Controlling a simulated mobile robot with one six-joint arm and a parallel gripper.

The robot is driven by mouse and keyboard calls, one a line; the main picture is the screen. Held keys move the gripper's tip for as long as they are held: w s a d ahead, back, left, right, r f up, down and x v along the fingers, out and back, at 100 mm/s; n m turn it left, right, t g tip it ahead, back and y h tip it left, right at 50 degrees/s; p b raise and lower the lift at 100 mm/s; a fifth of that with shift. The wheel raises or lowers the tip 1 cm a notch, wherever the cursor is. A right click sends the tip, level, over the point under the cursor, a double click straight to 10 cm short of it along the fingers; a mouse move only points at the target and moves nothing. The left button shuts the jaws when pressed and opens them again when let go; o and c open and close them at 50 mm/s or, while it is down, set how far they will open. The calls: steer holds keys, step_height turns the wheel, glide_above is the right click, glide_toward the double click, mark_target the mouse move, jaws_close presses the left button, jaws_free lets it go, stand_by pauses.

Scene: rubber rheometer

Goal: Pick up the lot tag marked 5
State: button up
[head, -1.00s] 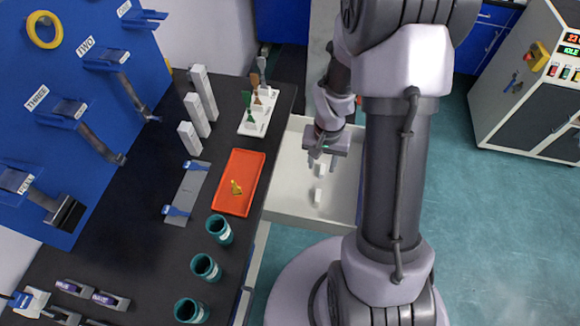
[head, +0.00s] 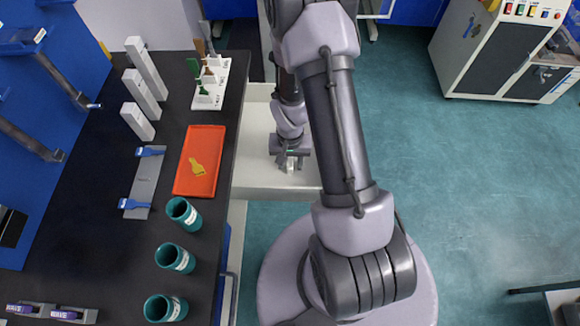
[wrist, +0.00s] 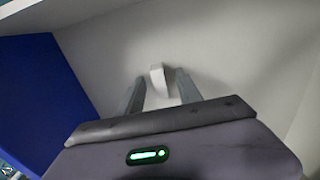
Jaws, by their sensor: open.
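A small white block-like piece (head: 290,167) stands in the open pale drawer (head: 262,145). Any number on it is too small or turned away to read, so I cannot tell if it is the tag marked 5. My gripper (head: 291,158) is over the drawer, pointing down, with its fingers apart. In the wrist view the white piece (wrist: 158,79) shows between or just beyond the two fingertips (wrist: 160,86). I cannot tell if either finger touches it.
The black bench (head: 105,205) beside the drawer holds a red-orange tray (head: 186,185) with a yellow piece (head: 197,167), teal cups (head: 175,257) and white blocks (head: 137,121). The drawer walls surround my gripper. A blue surface (wrist: 40,95) shows at the left in the wrist view.

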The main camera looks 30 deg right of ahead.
steer(key=shift+r, duration=0.1)
jaws_close()
steer(key=shift+r, duration=0.1)
